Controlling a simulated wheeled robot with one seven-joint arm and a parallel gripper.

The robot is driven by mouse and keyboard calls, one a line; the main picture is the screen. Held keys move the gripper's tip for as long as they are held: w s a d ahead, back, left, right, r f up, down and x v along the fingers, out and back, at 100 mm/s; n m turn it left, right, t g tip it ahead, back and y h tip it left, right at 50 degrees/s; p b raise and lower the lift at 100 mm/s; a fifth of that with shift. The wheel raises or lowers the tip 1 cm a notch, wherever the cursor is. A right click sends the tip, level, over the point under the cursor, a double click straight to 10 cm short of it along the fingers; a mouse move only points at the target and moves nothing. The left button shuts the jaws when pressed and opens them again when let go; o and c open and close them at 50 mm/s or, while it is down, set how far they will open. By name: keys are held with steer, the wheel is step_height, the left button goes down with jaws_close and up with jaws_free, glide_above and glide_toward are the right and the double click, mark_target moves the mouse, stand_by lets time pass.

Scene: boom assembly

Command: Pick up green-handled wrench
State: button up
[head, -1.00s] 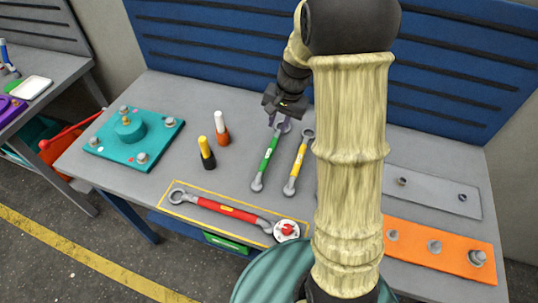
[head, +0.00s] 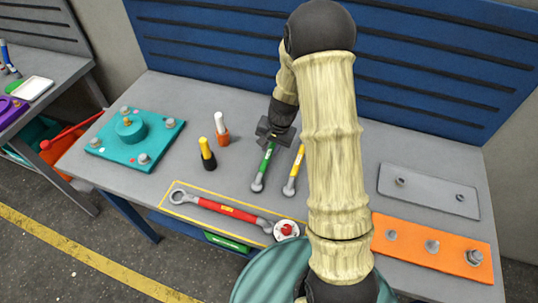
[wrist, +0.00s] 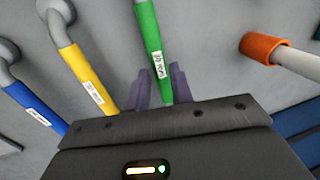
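The green-handled wrench (head: 262,169) lies on the grey workbench, with its lower end bare and its upper end hidden under my gripper. In the wrist view its green handle (wrist: 150,45) runs down between the two purple fingers of my gripper (wrist: 162,86). The fingers are apart, one on each side of the handle, and a gap shows at the left finger. The gripper also shows in the head view (head: 272,142), low over the wrench. I cannot tell whether the fingers touch the handle.
A yellow-handled wrench (head: 294,170) lies close to the right, and a blue-handled one (wrist: 35,110) shows in the wrist view. A red wrench (head: 225,209) lies in a yellow outline in front. Orange-and-white (head: 221,130) and black-and-yellow (head: 207,154) items stand to the left.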

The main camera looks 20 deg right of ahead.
mark_target(269, 153)
steer(key=shift+f, duration=0.1)
steer(key=shift+w+a+f+p, duration=0.15)
steer(key=shift+f+p, duration=0.2)
steer(key=shift+f, duration=0.9)
steer(key=shift+w+a+f+p, duration=0.15)
steer(key=shift+f+p, duration=0.15)
steer(key=shift+f, duration=0.95)
jaws_close()
